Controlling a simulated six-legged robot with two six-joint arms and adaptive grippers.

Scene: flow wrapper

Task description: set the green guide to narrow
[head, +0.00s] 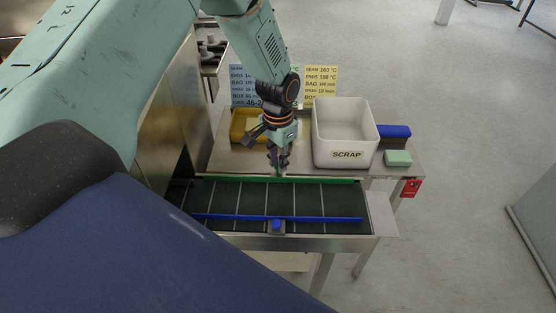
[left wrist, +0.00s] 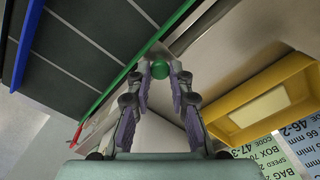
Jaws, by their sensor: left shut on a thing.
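The green guide (head: 323,180) is a long thin rail along the far edge of the dark conveyor belt (head: 255,198). In the left wrist view the guide (left wrist: 107,90) runs diagonally, with a round green knob (left wrist: 160,69) beside it. My left gripper (head: 278,168) reaches down at the guide's middle. In the left wrist view the fingertips of my left gripper (left wrist: 160,70) are shut on the green knob. The blue guide (head: 330,219) lies along the near side of the belt, with a blue knob (head: 277,226) at its middle. My right gripper is not in view.
A white SCRAP bin (head: 345,153) stands behind the belt, right of my left gripper. A yellow tray (head: 242,127) stands behind it, also in the left wrist view (left wrist: 221,128). Setting cards (head: 322,84) stand at the back. A green block (head: 397,158) lies at right.

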